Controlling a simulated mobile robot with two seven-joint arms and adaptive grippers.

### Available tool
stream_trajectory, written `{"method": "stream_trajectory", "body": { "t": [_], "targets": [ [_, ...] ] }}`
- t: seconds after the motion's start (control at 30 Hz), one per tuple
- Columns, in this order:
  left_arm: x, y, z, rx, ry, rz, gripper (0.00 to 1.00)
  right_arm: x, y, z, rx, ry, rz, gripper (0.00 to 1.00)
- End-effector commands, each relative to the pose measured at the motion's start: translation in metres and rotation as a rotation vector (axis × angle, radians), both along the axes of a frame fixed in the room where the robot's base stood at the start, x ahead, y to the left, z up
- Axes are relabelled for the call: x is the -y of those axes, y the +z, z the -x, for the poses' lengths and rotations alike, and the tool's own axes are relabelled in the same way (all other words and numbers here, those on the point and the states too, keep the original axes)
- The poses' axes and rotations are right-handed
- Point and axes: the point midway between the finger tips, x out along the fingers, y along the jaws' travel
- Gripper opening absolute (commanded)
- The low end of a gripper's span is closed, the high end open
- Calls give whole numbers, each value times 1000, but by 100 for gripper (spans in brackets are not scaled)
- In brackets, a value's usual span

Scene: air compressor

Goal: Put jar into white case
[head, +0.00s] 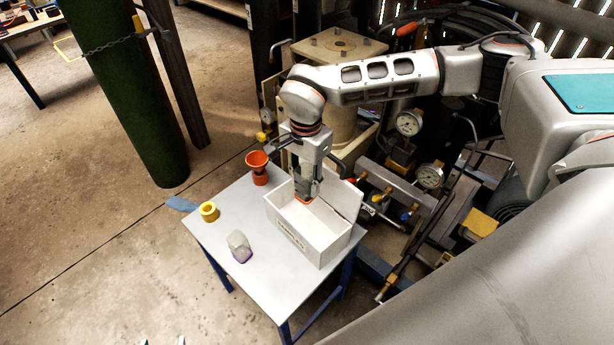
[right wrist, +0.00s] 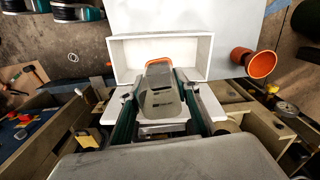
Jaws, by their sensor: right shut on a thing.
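My right gripper (head: 304,192) points down over the open white case (head: 312,248) on the table. In the right wrist view, the gripper (right wrist: 160,95) is shut on a grey thing with an orange end, which I take to be the jar (right wrist: 160,88). The jar's end is over the case opening, at or just below rim level; I cannot tell whether it touches the case (right wrist: 200,42). The case's lid (head: 342,194) stands open on its far right side. The gripper's fingers hide part of the jar.
On the table (head: 265,285) stand an orange cup-like piece (head: 258,167), a yellow ring-shaped piece (head: 209,211) and a pale translucent object (head: 239,246). The compressor's gauges (head: 409,123) and pipes are close behind and right of the table.

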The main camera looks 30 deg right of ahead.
Motion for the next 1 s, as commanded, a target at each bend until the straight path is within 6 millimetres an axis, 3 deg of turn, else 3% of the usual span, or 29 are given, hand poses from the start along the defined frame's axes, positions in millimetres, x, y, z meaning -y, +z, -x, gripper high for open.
{"method": "stream_trajectory", "body": {
  "t": [0.23,0.87,1.0],
  "targets": [
    [0,-1,5,-15,-1,-1,50,2,-11,-3,-3,-164,4,6],
    [1,-50,15,-43,-2,0,50,2,-64,-2,-7,-167,3,6],
    [1,-53,16,-43,-2,-2,50,2,-74,-3,-5,-167,4,6]
  ]
}}
